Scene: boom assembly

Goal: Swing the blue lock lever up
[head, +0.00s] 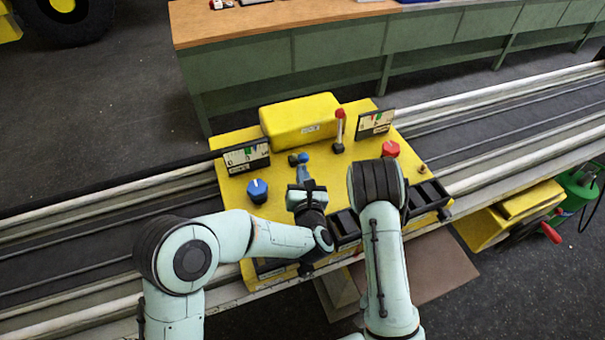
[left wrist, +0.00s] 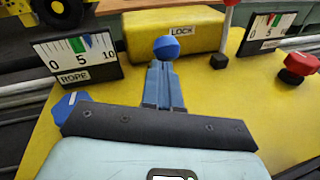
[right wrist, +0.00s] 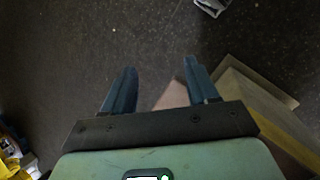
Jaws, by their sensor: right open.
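The blue lock lever (head: 303,158) is on the yellow console, its dark mount just left of its blue end in the head view. In the left wrist view its round blue knob (left wrist: 166,48) shows just beyond my fingertips, in front of the LOCK label (left wrist: 181,30). My left gripper (left wrist: 163,66) has its blue fingers together, pointing at the knob; I cannot tell whether they touch it. The lever's shaft is hidden. My right gripper (right wrist: 160,65) is open and empty over the floor; in the head view my right arm hides it.
The yellow console (head: 232,198) carries a blue knob (head: 257,190), a red knob (head: 390,149), a red-topped lever (head: 339,130) and two gauges. Dark bins (head: 346,222) line its front edge. A green workbench (head: 240,75) stands behind.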

